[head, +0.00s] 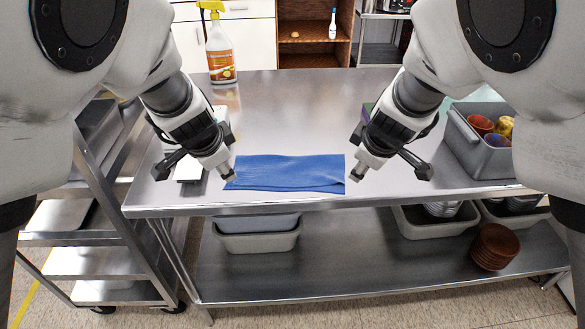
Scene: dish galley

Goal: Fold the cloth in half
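The blue cloth (285,172) lies flat on the steel table, near its front edge. It shows as a wide, shallow strip with a slanting edge line across it, so it looks layered. My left gripper (228,174) points down at the cloth's left end and overlaps it in the picture. My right gripper (357,174) points down just beside the cloth's right end. Both fingertips are small and seen from behind, so I cannot tell whether they are open, shut or touching the cloth.
A spray bottle (220,52) stands at the table's back left. A grey bin (466,145) with bowls stands at the right. A white object (189,170) lies left of the cloth. The table (290,110) behind the cloth is clear. A rack (105,200) stands at left.

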